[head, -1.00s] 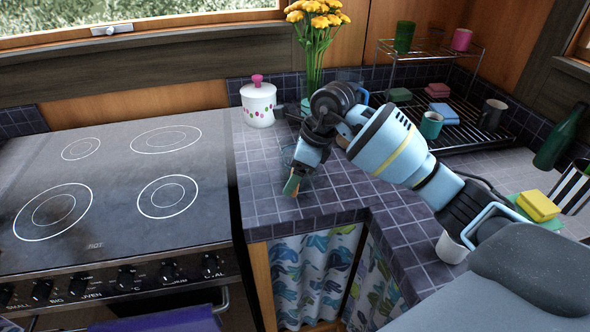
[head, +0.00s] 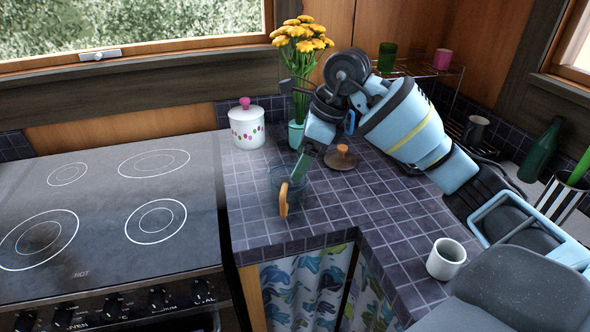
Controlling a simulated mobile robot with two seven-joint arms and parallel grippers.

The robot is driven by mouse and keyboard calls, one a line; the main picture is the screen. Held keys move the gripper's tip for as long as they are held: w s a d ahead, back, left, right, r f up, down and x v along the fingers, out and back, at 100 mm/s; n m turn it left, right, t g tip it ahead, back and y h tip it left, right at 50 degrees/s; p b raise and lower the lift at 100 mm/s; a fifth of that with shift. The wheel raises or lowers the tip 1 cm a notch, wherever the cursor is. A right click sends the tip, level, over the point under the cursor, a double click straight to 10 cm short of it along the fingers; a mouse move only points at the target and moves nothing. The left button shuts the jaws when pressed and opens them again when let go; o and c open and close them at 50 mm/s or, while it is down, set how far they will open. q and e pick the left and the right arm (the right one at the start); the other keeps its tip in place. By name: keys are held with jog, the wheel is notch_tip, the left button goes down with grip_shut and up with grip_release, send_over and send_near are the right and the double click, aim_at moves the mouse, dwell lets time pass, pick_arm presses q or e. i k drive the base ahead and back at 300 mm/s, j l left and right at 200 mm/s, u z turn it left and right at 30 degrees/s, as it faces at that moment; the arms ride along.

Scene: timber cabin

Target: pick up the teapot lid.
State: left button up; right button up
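A round brown lid (head: 341,158) with a small knob lies on the tiled counter, right of my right gripper (head: 299,178); I take it for the teapot lid. A clear glass vessel (head: 281,178) with an orange-brown handle (head: 283,200), apparently the teapot, stands on the counter just under and left of that gripper. The gripper points down beside the handle. Its fingers are seen edge-on and overlap the glass, so I cannot tell whether they touch it or how far apart they are. My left gripper is out of view.
A white canister (head: 247,125) with a pink knob and a vase of yellow flowers (head: 301,42) stand behind. A white mug (head: 446,259) is at the front right. The stove (head: 105,215) is left. The front-left counter tiles are clear.

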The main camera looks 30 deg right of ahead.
aim_at(340, 159)
jog(key=z, duration=1.25)
